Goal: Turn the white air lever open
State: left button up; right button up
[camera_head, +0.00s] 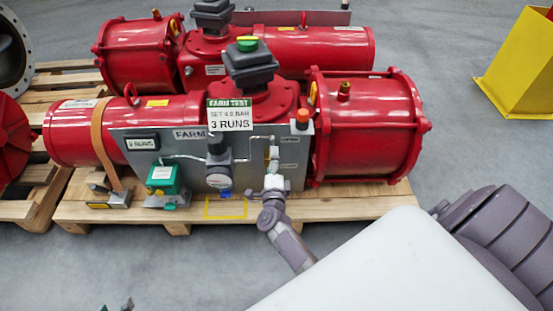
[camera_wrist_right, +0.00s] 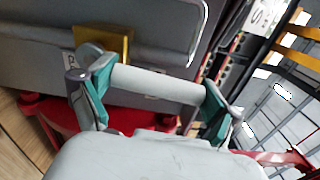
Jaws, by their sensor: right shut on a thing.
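The white air lever (camera_head: 274,181) is at the lower right of the grey control panel (camera_head: 262,142), below a small brass fitting (camera_head: 273,153). My right gripper (camera_head: 271,193) reaches up to it from the lower right. In the right wrist view the lever is a pale bar (camera_wrist_right: 158,85) lying between the teal finger pads of my right gripper (camera_wrist_right: 157,92), one pad at each end. The gripper is shut on it. In the head view the gripper hides part of the lever. Small tips of my left gripper (camera_head: 116,306) show at the bottom edge, away from the panel.
A red actuator (camera_head: 365,125) carries the panel on a wooden pallet (camera_head: 345,207), with another red actuator (camera_head: 325,48) behind. A regulator with gauge (camera_head: 218,170) and a green box (camera_head: 165,178) are left of the lever. A yellow stand (camera_head: 515,65) is at right.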

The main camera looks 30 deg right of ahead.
pick_arm(q)
jog(key=shift+s+a+f+g, duration=0.2)
jog(key=shift+s+f+g, duration=0.1)
jog(key=shift+s, duration=0.2)
pick_arm(e)
jog(key=shift+a, duration=0.2)
jog(key=shift+w, duration=0.1)
jog(key=o, duration=1.4)
